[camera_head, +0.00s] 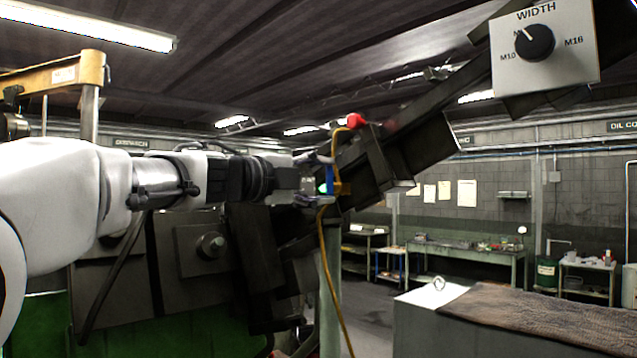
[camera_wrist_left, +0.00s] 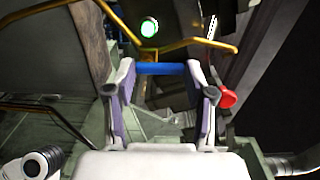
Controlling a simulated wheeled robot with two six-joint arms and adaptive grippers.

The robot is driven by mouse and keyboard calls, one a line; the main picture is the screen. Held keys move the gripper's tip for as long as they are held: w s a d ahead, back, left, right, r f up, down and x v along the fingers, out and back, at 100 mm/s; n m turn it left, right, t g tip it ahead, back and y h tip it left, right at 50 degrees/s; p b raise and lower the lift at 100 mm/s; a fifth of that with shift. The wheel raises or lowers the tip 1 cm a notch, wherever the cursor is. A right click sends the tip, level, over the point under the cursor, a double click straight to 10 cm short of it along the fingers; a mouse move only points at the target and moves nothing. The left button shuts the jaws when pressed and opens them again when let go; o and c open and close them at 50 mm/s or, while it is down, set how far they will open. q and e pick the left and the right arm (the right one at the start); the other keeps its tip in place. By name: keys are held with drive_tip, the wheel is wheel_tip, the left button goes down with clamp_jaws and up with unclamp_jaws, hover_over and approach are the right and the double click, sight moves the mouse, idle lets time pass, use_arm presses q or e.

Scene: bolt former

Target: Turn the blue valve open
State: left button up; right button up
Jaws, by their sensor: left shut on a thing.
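The blue valve handle (camera_head: 330,177) is a short blue bar on a yellow pipe (camera_head: 334,270) beside the dark machine chute. In the left wrist view the blue bar (camera_wrist_left: 174,69) lies crosswise between the fingertips. My left gripper (camera_head: 318,181) reaches in from the left and is shut on the blue handle. In the left wrist view the left gripper's fingers (camera_wrist_left: 160,82) stand on either side of the bar, at its two ends. My right gripper is not in view.
A green light (camera_wrist_left: 149,28) glows just beyond the handle. A red knob (camera_head: 356,120) sits above the pipe, close to the fingers in the left wrist view. A WIDTH dial panel (camera_head: 575,70) hangs at the upper right. A workbench (camera_head: 470,252) stands far behind.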

use_arm(q)
drive_tip(key=shift+r, duration=0.1)
idle(0.4)
drive_tip(key=o, duration=1.2)
drive_tip(key=shift+c, duration=0.2)
drive_tip(key=shift+w+d, duration=0.1)
